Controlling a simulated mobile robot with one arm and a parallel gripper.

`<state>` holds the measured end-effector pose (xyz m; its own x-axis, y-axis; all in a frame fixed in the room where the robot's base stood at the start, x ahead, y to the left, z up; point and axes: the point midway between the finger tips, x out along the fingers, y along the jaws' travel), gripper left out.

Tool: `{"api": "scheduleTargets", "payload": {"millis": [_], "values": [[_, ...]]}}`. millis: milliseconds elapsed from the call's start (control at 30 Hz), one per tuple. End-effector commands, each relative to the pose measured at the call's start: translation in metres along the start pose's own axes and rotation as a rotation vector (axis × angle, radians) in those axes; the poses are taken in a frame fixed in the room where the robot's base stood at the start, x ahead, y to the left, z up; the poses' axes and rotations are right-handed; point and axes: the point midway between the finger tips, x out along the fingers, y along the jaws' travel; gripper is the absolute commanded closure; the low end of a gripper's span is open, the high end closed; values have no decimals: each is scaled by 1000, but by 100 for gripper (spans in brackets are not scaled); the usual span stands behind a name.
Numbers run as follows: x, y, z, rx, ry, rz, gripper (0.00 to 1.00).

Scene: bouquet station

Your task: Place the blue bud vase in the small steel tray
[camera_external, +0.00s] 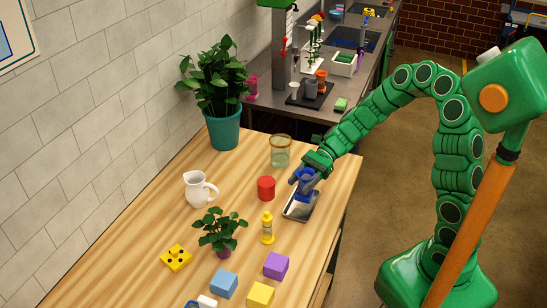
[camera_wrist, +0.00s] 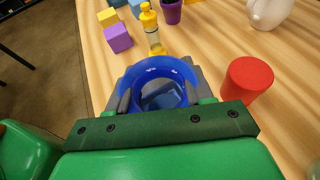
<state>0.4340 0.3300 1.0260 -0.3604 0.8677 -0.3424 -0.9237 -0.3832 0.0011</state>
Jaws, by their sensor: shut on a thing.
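The blue bud vase (camera_external: 306,186) is upright between the fingers of my gripper (camera_external: 304,179), which is shut on it. In the wrist view I look down into the vase's round blue rim (camera_wrist: 158,66), with a grey finger of my gripper (camera_wrist: 160,92) on each side. The small steel tray (camera_external: 299,212) lies on the wooden table near its right edge. The vase is at the tray's far end in the external view; I cannot tell whether its base touches the tray. The tray is hidden in the wrist view.
A red cylinder (camera_external: 266,188) stands just left of the tray, and a glass jar (camera_external: 280,152) behind it. A yellow-capped bottle (camera_external: 267,229) stands in front. A white pitcher (camera_external: 198,190), potted plants and coloured blocks are farther left and nearer.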

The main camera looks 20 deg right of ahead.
Motion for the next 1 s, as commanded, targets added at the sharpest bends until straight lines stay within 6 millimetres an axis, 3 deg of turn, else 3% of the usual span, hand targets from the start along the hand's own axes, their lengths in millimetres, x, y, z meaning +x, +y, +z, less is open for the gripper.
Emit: {"api": "scheduleTargets", "payload": {"millis": [267, 500, 933, 967, 1000], "values": [[6, -7, -8, 0, -1, 1, 100], [14, -7, -33, 1, 0, -2, 100], [16, -6, -37, 0, 0, -1, 100], [16, -6, -37, -1, 0, -1, 46], [15, -6, -37, -1, 0, -1, 40]]}}
